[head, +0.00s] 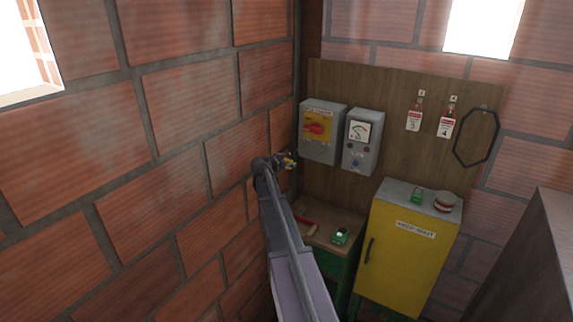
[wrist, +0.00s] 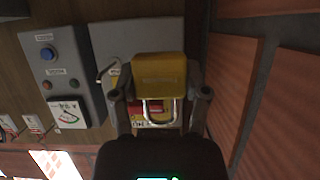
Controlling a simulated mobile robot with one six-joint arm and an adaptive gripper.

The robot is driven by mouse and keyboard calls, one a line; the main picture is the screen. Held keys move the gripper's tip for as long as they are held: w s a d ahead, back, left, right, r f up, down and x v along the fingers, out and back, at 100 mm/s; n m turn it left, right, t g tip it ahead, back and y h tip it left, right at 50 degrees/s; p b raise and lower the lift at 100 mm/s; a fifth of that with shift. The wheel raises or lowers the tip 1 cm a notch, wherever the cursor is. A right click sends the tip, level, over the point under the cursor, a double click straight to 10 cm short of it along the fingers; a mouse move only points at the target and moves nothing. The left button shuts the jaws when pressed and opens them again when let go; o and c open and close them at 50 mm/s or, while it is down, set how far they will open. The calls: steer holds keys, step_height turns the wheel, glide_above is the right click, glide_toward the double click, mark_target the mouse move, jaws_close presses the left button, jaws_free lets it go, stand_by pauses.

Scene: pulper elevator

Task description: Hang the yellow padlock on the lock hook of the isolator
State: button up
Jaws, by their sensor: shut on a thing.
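The yellow padlock (wrist: 160,75) is held between the two fingers of my gripper (wrist: 158,92) in the wrist view, with its metal shackle toward the bottom of that picture. In the head view my gripper (head: 287,161) is small, just left of the isolator, and the padlock shows only as a yellow speck. The isolator (head: 318,146) is a grey box with a yellow plate and red rotary handle on the wooden board. In the wrist view the isolator (wrist: 110,40) lies behind the padlock, which hides much of it. I cannot make out the lock hook clearly.
A grey meter box (head: 361,143) is right of the isolator. Red-and-white tags (head: 414,118) and a black loop (head: 475,137) hang further right. A yellow cabinet (head: 400,255) and a low bench (head: 325,228) stand below. The brick wall (head: 200,170) is close on the left.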

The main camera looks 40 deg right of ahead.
steer(key=shift+w+d, duration=0.1)
steer(key=shift+d, duration=0.15)
steer(key=r+b+x, duration=0.1)
steer(key=x, duration=0.7)
steer(key=shift+w+d+r+b, duration=0.2)
steer(key=shift+d+b, duration=0.1)
steer(key=shift+d, duration=0.3)
stand_by(0.9)
steer(key=shift+f, duration=0.1)
stand_by(0.7)
steer(key=o, duration=1.3)
